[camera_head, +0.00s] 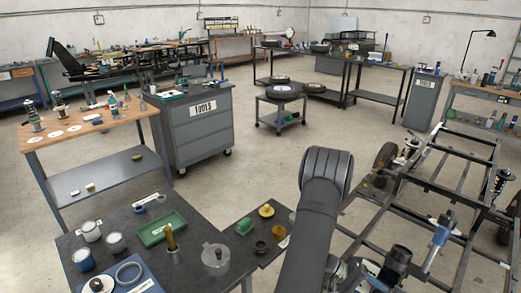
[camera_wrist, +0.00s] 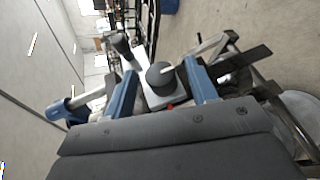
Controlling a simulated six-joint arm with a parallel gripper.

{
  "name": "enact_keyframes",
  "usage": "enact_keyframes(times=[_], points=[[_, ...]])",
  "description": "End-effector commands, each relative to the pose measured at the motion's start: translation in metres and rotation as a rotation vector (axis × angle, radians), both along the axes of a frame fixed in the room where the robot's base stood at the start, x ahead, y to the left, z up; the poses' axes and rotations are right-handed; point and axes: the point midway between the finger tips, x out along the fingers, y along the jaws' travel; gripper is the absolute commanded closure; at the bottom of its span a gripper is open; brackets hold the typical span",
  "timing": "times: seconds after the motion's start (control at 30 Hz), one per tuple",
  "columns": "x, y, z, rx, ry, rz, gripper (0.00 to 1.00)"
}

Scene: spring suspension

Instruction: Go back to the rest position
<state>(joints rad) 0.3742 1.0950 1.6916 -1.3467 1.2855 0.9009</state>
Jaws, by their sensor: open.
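My gripper (camera_wrist: 160,82) shows in the wrist view as two blue fingers spread apart. A dark rounded part on a pale base (camera_wrist: 162,85) shows in the gap between them; I cannot tell whether it touches either finger. A blue and silver cylinder (camera_wrist: 70,107) lies to the left of the fingers. In the head view my dark arm reaches up from the bottom edge, right of centre, and the fingers cannot be made out. A blue and silver cylinder (camera_head: 440,238) stands tilted at the vehicle frame (camera_head: 465,155), right of my arm.
A wooden-topped bench (camera_head: 90,128) and a grey tool cabinet (camera_head: 200,125) stand behind. Open floor (camera_head: 265,165) lies in the middle.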

Motion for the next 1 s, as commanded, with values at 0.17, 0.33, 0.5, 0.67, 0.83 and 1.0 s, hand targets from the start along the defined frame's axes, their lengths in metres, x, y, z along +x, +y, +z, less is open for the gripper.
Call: enact_keyframes(times=[0.17,0.33,0.5,0.67,0.83,1.0], points=[[0.0,-0.0023,0.0037,0.108,-0.112,-0.067,0.48],[-0.0006,-0.004,0.0057,0.219,-0.225,-0.136,0.48],[-0.0011,-0.0054,0.0073,0.328,-0.334,-0.2,0.48],[-0.0019,-0.0066,0.0079,0.416,-0.42,-0.253,0.48],[-0.0025,-0.0081,0.009,0.498,-0.505,-0.302,0.48],[-0.0033,-0.0088,0.0094,0.57,-0.574,-0.345,0.48]])
